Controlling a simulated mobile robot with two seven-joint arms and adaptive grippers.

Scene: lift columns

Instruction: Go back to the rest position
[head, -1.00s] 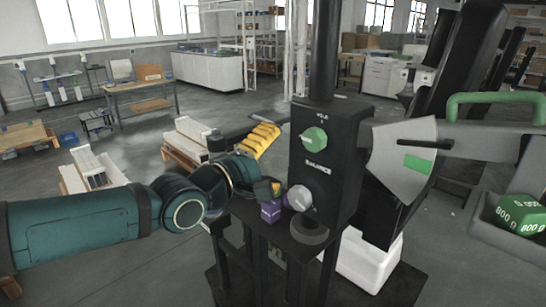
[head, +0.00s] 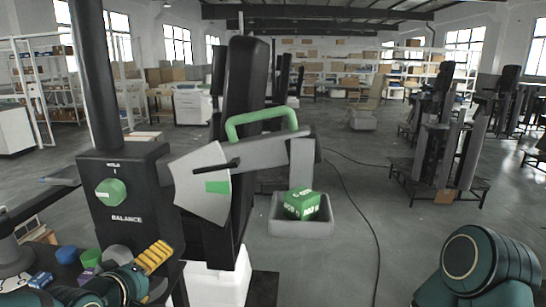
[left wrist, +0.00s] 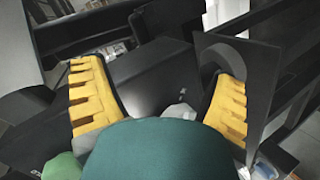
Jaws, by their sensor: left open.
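My left gripper (head: 150,260) shows at the lower left of the head view, with one yellow finger seen clearly. It is below the black box (head: 150,185) marked BALANCE, with a green knob (head: 111,192). In the left wrist view my left gripper (left wrist: 160,102) has its two yellow fingers wide apart, with nothing held between them; a dark surface lies beyond. A grey knob (head: 117,254) is close beside the gripper in the head view. My right arm shows as teal links at the lower right; its gripper is out of view.
Blue and green round pieces sit near the left gripper. More dark columns (head: 440,150) stand at the right. Floor between is clear, except for a cable.

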